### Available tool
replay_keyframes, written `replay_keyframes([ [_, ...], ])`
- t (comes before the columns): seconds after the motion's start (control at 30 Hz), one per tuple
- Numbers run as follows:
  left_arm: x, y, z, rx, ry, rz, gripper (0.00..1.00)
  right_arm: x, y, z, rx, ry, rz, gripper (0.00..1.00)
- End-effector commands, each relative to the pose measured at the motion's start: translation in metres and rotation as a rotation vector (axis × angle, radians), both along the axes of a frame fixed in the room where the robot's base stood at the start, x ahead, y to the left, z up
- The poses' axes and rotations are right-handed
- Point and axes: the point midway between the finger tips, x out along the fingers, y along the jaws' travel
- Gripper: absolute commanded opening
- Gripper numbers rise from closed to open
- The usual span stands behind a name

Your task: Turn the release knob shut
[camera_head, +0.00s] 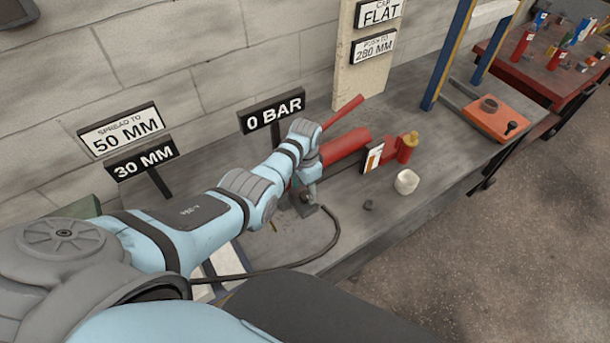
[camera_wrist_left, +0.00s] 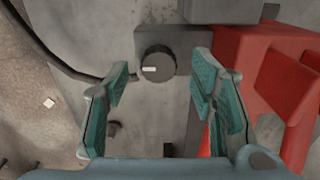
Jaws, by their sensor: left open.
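The release knob (camera_wrist_left: 156,65) is a dark round knob with a white mark, on a grey block (camera_wrist_left: 190,42) at the end of a red pump body (camera_wrist_left: 270,80). In the left wrist view it lies ahead of my open left gripper (camera_wrist_left: 158,90), between the lines of the two teal-padded fingers. I cannot tell how far apart fingers and knob are in depth. In the head view my left arm reaches to the red pump (camera_head: 343,146), and the gripper (camera_head: 305,198) is beside the pump's near end. The knob is hidden there. The right gripper is not in view.
A black hose (camera_head: 325,245) curves over the bench (camera_head: 400,215). Signs reading 0 BAR (camera_head: 272,110), 30 MM (camera_head: 142,163) and 50 MM (camera_head: 122,131) stand behind the arm. A white cup-like object (camera_head: 406,182) and a red bottle (camera_head: 406,148) stand right of the pump.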

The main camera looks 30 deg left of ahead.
Motion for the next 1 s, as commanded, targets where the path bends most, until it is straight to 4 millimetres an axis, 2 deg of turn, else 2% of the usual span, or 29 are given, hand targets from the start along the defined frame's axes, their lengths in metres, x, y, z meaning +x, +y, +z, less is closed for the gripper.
replay_keyframes([
  [0.2, 0.001, 0.0, 0.06, 0.0, -0.004, -0.001, 0.51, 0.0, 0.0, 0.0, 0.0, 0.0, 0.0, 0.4],
  [0.3, 0.001, 0.0, 0.083, 0.0, -0.004, -0.001, 0.51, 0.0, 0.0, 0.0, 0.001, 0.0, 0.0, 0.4],
  [0.4, 0.0, 0.0, 0.096, 0.0, 0.0, -0.001, 0.51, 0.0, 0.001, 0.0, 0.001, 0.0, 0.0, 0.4],
  [1.0, 0.0, -0.001, 0.1, 0.001, 0.001, -0.001, 0.51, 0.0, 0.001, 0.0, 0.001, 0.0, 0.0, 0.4],
])
